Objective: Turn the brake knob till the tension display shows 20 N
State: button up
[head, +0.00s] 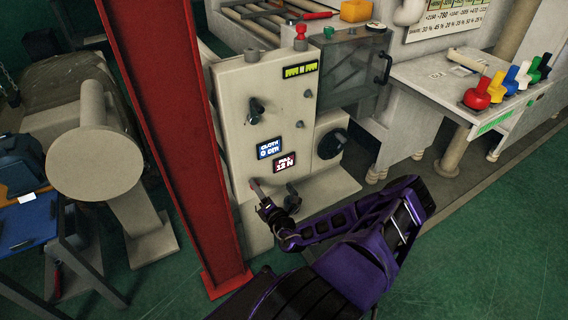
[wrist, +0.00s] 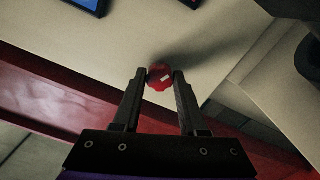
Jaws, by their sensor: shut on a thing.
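The red brake knob (wrist: 160,77) sits between my two fingertips in the wrist view, with a small pale mark on its face. My gripper (wrist: 160,84) is shut on it. In the head view my gripper (head: 262,200) reaches the lower left of the beige machine panel (head: 235,130), where the knob is mostly hidden. The tension display (head: 284,163), dark with a red border and labelled PULL, is on the panel above and right of my gripper. Its number is blurred and ends in 3 N; the first digit is unclear.
A blue-lit cloth display (head: 269,148) is above the tension display. A black lever knob (head: 256,110) and a black handwheel (head: 332,143) are on the machine. A red post (head: 180,140) stands close on the left. Several coloured knobs (head: 497,86) stand on the right bench.

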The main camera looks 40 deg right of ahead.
jog(key=shift+m, duration=0.3)
jog(key=m, duration=0.3)
jog(key=shift+m, duration=0.3)
jog(key=shift+m+b, duration=0.3)
jog(key=shift+m, duration=0.9)
jog(key=shift+m+b, duration=0.3)
jog(key=shift+m, duration=1.4)
